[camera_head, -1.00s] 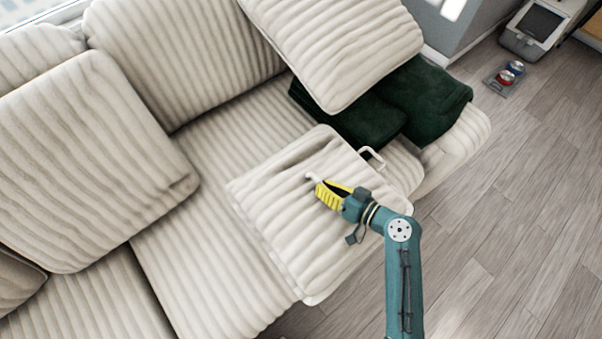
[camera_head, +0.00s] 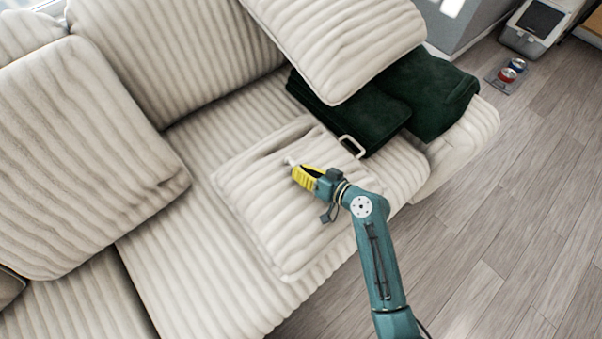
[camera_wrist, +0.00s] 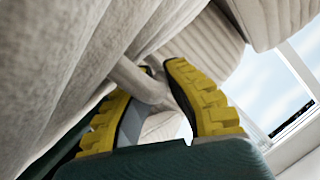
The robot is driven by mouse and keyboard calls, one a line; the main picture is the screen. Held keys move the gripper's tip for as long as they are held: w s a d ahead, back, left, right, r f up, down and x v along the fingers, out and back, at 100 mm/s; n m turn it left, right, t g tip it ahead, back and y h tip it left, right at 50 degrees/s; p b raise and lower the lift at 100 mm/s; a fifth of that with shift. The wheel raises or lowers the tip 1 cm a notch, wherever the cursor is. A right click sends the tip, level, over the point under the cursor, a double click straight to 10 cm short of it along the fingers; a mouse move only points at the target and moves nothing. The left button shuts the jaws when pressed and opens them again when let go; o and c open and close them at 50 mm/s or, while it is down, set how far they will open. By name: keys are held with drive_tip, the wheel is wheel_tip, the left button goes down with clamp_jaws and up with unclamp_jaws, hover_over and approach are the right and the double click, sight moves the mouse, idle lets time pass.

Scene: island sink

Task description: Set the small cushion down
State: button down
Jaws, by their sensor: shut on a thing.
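The small cushion (camera_head: 270,205) is a cream ribbed square in the head view. It lies over the right part of the sofa seat, close to the surface; I cannot tell whether it rests fully on it. My gripper (camera_head: 292,166) is at the cushion's upper side, its yellow fingers shut on a pinched bit of the cushion. In the wrist view the fingers (camera_wrist: 150,95) close around a pale fold of fabric (camera_wrist: 138,82). My arm hides part of the cushion's right side.
The cream sofa (camera_head: 190,270) fills the left and middle. Large cushions lean at the left (camera_head: 85,160) and at the top (camera_head: 335,40). Dark green folded blankets (camera_head: 435,92) lie beside the small cushion. A tray with two cans (camera_head: 508,72) is on the wooden floor (camera_head: 480,250).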

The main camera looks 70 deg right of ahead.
drive_tip(key=c, duration=1.2)
unclamp_jaws()
drive_tip(key=shift+s, duration=0.1)
drive_tip(key=shift+c, duration=0.2)
drive_tip(key=p+v, duration=0.3)
drive_tip(key=v, duration=0.9)
drive_tip(key=shift+p, duration=0.4)
